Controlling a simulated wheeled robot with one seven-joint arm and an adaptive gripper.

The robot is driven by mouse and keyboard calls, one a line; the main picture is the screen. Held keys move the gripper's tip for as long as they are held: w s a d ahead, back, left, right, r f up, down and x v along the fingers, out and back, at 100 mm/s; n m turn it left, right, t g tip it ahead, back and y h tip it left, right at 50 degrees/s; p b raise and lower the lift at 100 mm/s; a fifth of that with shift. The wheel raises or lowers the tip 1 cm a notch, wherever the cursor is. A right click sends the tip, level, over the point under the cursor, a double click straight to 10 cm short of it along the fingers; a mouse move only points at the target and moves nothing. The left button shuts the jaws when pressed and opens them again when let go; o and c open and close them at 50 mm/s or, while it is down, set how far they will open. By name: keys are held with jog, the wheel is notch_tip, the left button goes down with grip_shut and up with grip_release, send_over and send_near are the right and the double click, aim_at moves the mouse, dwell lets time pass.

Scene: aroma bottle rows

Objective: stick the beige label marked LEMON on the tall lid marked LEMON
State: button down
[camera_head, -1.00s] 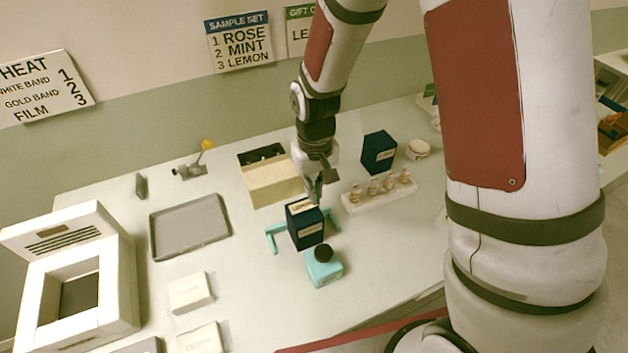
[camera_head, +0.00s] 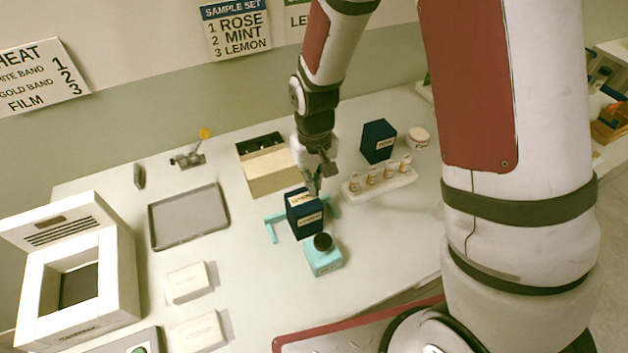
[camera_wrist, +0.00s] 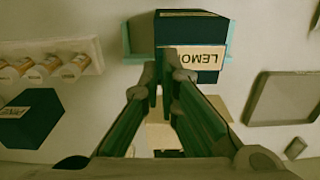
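The tall lid marked LEMON is a dark blue box (camera_head: 306,228) with a beige patch on its front. It stands in a teal bracket (camera_head: 270,231). The beige LEMON label (camera_head: 300,199) lies across the lid's top. It shows reversed in the wrist view (camera_wrist: 195,58), running slightly past the lid's side (camera_wrist: 188,28). My gripper (camera_head: 316,191) is over the lid's right rear part. Its fingers (camera_wrist: 162,72) are nearly together at one end of the label and appear to pinch it. Whether the label touches the lid is unclear.
A teal jar with a dark cap (camera_head: 323,257) stands in front. A white rack of small bottles (camera_head: 380,184) and another dark blue box (camera_head: 378,142) are to the right. A beige box (camera_head: 270,172) stands behind, and a grey tray (camera_head: 188,216) lies left.

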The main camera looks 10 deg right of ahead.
jog(key=shift+f, duration=0.3)
dwell(0.4)
dwell(0.5)
jog(key=c, duration=1.7)
grip_release()
jog(key=shift+r+p, duration=1.3)
jog(key=shift+r, duration=2.75)
